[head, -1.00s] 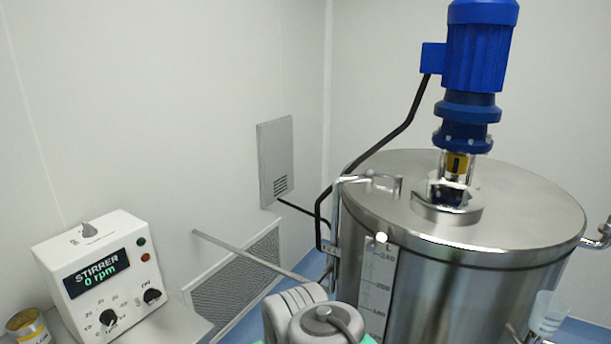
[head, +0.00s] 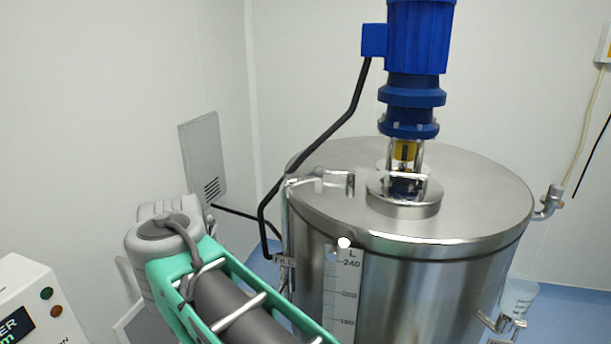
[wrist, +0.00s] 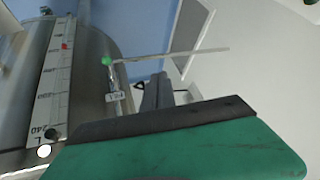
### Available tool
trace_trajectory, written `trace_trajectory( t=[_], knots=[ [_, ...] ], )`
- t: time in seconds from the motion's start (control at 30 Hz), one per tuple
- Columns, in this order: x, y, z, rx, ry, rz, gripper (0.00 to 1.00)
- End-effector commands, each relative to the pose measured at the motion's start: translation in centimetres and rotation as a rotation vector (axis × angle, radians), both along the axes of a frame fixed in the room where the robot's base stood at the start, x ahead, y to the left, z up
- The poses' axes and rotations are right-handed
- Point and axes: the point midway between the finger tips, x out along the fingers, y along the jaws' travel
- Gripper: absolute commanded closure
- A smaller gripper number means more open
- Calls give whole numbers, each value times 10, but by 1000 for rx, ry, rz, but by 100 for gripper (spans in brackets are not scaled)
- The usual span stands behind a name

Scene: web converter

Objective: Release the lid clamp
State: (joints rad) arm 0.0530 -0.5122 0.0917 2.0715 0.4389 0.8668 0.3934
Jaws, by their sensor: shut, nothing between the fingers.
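The steel tank's round lid (head: 330,200) is seated on the tank. A bent metal bar with a bracket (head: 335,178) stands at the lid's left rim. Another metal fitting (head: 548,203) sits on the right rim. I cannot tell for sure which is the lid clamp. A white ball (head: 344,243) is at the front rim by the level scale, and also shows in the wrist view (wrist: 44,151). My gripper (wrist: 150,121), green with a dark edge, is shut and empty in the wrist view, its tips near the tank side. My green arm hides part of the tank's left in the head view.
A blue stirrer motor (head: 420,40) stands over the lid, its black cable running down the left. The stirrer control box (head: 35,305) is at lower left. A fitting (head: 503,323) sticks out low at the tank's right. A rod (wrist: 170,56) crosses the wrist view.

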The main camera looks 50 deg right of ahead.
Motion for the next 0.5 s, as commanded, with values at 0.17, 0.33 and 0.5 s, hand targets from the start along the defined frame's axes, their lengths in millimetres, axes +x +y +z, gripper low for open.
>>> trace_trajectory(
  t=[0.17,0.33,0.5],
  knots=[
    [6,-146,95,174,-442,-898,100],
    [-28,-219,136,313,-784,-1431,100],
    [-40,-237,144,358,-891,-1570,100]
  ],
)
